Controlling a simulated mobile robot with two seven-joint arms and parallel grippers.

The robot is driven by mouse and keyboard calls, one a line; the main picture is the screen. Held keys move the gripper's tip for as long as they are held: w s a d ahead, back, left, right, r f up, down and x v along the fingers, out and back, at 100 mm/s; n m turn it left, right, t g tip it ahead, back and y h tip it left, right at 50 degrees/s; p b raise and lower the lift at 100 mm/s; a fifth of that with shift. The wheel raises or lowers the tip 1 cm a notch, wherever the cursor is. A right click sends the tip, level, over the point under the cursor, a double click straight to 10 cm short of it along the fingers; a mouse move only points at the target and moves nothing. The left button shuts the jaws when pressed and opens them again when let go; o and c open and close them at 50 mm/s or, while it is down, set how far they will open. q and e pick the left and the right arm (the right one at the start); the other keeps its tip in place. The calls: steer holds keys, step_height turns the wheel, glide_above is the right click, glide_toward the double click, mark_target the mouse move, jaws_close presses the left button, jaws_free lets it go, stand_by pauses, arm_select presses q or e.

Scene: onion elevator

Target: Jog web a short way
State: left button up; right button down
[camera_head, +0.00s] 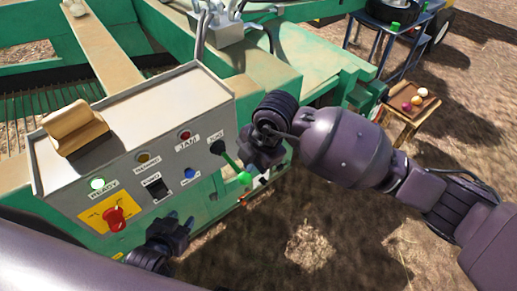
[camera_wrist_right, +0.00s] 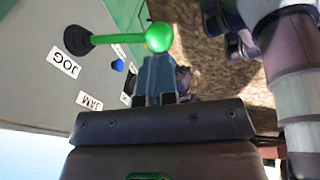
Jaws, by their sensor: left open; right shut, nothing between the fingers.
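The jog lever (camera_head: 231,161) is a green stick with a round green knob, rising from a black boot beside the JOG label on the grey control box (camera_head: 215,108). My right gripper (camera_head: 256,160) is shut and empty, close beside the lever, with its fingers partly hidden in the head view. In the right wrist view the fingers (camera_wrist_right: 157,72) point at the green knob (camera_wrist_right: 158,37); I cannot tell whether they touch it. My left gripper (camera_head: 176,229) is open and empty, low in front of the box's lower edge.
A red knob (camera_head: 115,217) on a yellow plate, a black switch (camera_head: 160,194) and a blue button (camera_head: 192,174) sit on the panel. A wooden stand (camera_head: 405,108) holding onions is at the right. Bare ground lies below.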

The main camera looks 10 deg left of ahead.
mark_target(250, 176)
steer(key=shift+x, duration=1.5)
